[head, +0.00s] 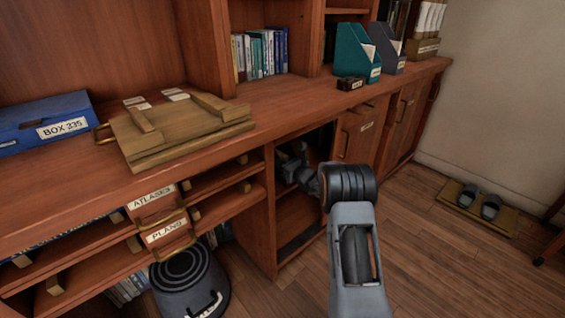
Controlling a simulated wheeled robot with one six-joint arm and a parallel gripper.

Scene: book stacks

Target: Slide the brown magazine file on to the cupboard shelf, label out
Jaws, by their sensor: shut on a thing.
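My gripper (289,163) is inside the open lower cupboard, reached in from the right. It is shut, and what it holds, taken to be the brown magazine file, is hidden behind the cupboard's left upright and in shadow. I cannot make out the file's label or whether it touches the shelf. The cupboard shelf (297,213) shows as a reddish-brown board below my gripper. The cupboard has a dark opening under the counter.
A cupboard door (358,132) with a brass handle stands right of the opening. Teal (355,52) and grey (386,48) magazine files stand on the counter (290,103). Slippers (490,206) lie on a mat at right. Floor between is clear.

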